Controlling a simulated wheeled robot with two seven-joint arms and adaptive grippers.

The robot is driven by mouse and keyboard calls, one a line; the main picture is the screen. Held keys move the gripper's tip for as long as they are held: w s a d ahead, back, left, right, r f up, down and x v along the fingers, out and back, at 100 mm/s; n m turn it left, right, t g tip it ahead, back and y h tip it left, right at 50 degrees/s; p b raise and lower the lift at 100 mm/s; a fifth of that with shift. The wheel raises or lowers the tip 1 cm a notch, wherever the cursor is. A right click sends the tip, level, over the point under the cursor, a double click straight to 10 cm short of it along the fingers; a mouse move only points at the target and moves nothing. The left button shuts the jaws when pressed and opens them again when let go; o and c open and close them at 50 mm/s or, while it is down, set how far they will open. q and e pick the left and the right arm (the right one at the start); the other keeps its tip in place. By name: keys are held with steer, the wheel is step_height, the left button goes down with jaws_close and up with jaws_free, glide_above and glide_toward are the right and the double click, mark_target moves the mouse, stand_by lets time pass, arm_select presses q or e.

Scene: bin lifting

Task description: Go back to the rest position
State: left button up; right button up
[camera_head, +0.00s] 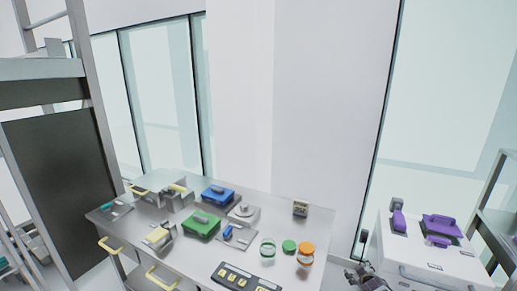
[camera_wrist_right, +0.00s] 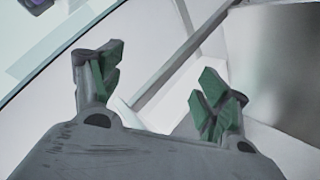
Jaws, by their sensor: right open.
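My right gripper (camera_wrist_right: 155,95) is open and empty in the right wrist view, its two green-padded fingers spread wide apart. In the head view part of my right gripper (camera_head: 367,277) shows at the bottom edge, between the metal table and the white cabinet. Nothing is between its fingers. My left gripper is not in the head view.
A metal table (camera_head: 180,256) holds a blue box (camera_head: 218,195), a green box (camera_head: 201,225), jars with green and orange lids (camera_head: 306,249) and a dark tray (camera_head: 240,278). A white cabinet (camera_head: 425,255) with purple items (camera_head: 441,226) stands right. A shelf rack (camera_head: 95,110) stands left.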

steer(key=s+a+f+m+g+y+p, duration=0.1)
steer(key=s+a+f+g, duration=0.3)
steer(key=s+f, duration=0.95)
steer(key=s+a+f+m+g, duration=0.1)
steer(key=s+a+f, duration=0.4)
steer(key=s+f, duration=0.85)
steer(key=s+a+f+g, duration=0.1)
steer(key=s+a+f, duration=0.1)
steer(key=s, duration=1.1)
steer(key=s+a+f+g+y+p, duration=0.1)
steer(key=s+a, duration=0.3)
steer(key=s, duration=1)
steer(key=s+a+f+g+p, duration=0.1)
steer(key=s+a+f+g, duration=0.2)
steer(key=s, duration=1)
steer(key=shift+s+a+f+m, duration=0.25)
steer(key=shift+s+a+m, duration=0.05)
steer(key=shift+s+a, duration=0.15)
